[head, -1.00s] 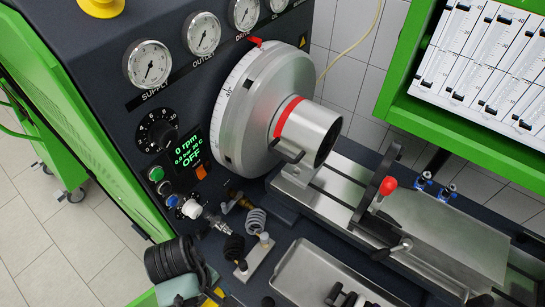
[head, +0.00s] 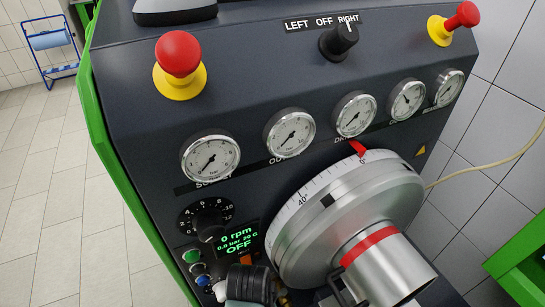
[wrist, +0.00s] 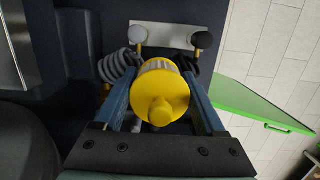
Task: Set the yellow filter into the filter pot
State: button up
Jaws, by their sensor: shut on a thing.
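The yellow filter (wrist: 162,97) shows in the wrist view, its round yellow end with a central knob facing the camera and a pale ribbed body behind it. My gripper (wrist: 160,76) is shut on it, with one blue finger on each side. In the head view, the dark ribbed part of my arm shows at the bottom edge, and the filter and fingers are out of sight. I cannot make out the filter pot in either view.
Beyond the filter, a pale plate (wrist: 165,36) carries fittings with a grey coiled hose (wrist: 117,66) and a dark one. A green-edged surface (wrist: 255,103) is at the right. The testbench's silver drum (head: 350,225) and gauges (head: 291,135) fill the head view.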

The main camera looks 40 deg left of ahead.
notch_tip(320, 180, down, 9)
jog(key=shift+r, duration=0.1)
dwell(0.3)
jog(key=o, duration=1.4)
jog(key=shift+f, duration=0.2)
